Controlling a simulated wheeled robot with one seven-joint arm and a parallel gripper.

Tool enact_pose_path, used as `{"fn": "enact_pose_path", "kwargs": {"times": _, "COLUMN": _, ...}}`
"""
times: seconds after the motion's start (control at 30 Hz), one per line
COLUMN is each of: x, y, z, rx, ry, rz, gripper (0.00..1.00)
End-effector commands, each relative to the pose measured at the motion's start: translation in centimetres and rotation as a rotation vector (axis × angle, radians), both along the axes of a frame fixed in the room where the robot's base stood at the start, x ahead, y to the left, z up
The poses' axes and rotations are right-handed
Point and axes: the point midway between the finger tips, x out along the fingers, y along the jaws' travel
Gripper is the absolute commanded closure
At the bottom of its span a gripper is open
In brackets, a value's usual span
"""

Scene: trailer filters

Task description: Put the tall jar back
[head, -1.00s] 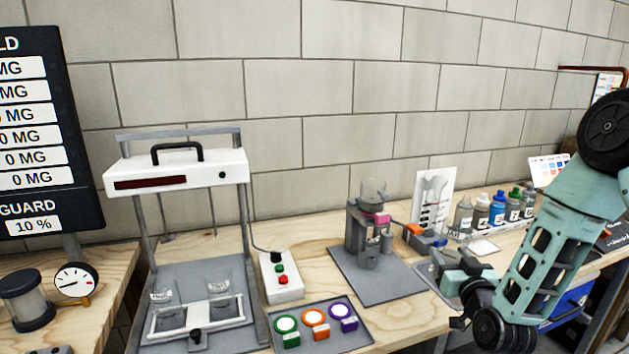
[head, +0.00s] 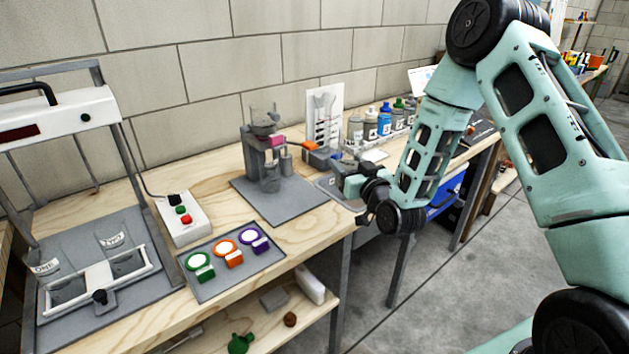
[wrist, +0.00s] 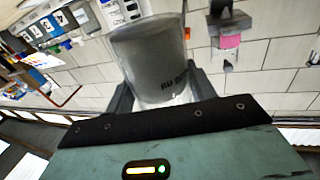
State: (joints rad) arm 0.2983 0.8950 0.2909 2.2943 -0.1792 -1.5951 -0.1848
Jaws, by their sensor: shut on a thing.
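In the wrist view a grey, translucent jar (wrist: 150,48) with dark lettering stands between the two fingers of my gripper (wrist: 160,92). The fingers are shut on its sides. In the head view my gripper (head: 357,188) is near the front edge of the bench, right of the grey plate that bears a small apparatus.
The apparatus (head: 265,150) stands on its plate (head: 285,206). Several bottles (head: 385,120) line the back. A tray (head: 272,262) with coloured discs lies in front. A button box (head: 181,218) and a white-topped frame (head: 60,118) stand left. The floor (head: 425,300) right of the bench is clear.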

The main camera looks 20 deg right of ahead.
Motion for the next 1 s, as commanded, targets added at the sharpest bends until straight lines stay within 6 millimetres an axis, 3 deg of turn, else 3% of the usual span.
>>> {"fn": "enact_pose_path", "kwargs": {"times": 0.2, "x": 1.7, "y": -0.1, "z": 0.1, "rx": -0.002, "ry": -0.016, "rz": 0.124, "gripper": 0.8}}
{"fn": "enact_pose_path", "kwargs": {"times": 0.5, "x": 2.3, "y": -0.1, "z": 0.9, "rx": -0.036, "ry": 0.0, "rz": 0.22, "gripper": 0.8}}
{"fn": "enact_pose_path", "kwargs": {"times": 0.8, "x": 2.3, "y": 0.0, "z": -3.5, "rx": -0.036, "ry": 0.006, "rz": 0.227, "gripper": 0.8}}
{"fn": "enact_pose_path", "kwargs": {"times": 1.0, "x": 2.3, "y": 0.0, "z": -5.1, "rx": -0.037, "ry": 0.004, "rz": 0.227, "gripper": 0.8}}
